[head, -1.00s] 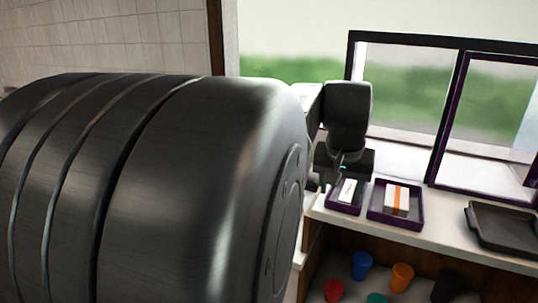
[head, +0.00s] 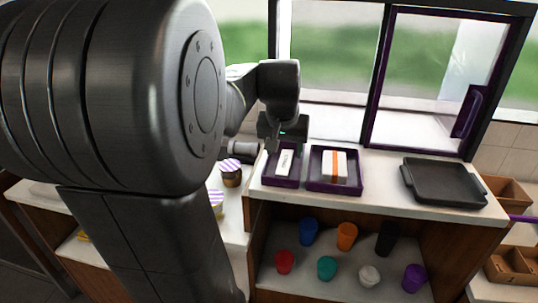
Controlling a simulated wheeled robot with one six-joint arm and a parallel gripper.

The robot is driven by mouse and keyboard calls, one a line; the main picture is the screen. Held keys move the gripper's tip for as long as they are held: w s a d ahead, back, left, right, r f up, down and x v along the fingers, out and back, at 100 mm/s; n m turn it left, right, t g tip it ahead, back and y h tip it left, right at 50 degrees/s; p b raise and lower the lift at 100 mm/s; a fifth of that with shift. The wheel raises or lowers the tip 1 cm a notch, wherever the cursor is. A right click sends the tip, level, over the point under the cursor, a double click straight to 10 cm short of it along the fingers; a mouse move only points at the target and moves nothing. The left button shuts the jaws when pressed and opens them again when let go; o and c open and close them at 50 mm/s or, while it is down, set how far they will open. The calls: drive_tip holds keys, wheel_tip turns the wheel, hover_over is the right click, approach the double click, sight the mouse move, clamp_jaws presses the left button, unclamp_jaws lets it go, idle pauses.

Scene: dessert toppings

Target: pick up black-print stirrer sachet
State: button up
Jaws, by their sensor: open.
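A narrow white sachet (head: 285,163) with faint dark marks lies in the left purple tray (head: 281,183) on the white counter. It looks like the black-print stirrer sachet, but the print is too small to read. My gripper (head: 283,144) is open, above the back part of that tray and close to the far end of the sachet. Its fingertips are small and dark here, and I cannot tell whether they touch anything.
A second purple tray (head: 334,187) holds a white stack with an orange band (head: 335,167). A black tray (head: 443,183) lies to the right. Several coloured cups, including an orange cup (head: 346,236), stand on the shelf below. Lidded tubs (head: 231,173) are at the left. A window frame stands behind.

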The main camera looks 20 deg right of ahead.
sight(285, 162)
drive_tip(key=x, duration=0.5)
drive_tip(key=shift+w, duration=0.15)
drive_tip(key=c, duration=1)
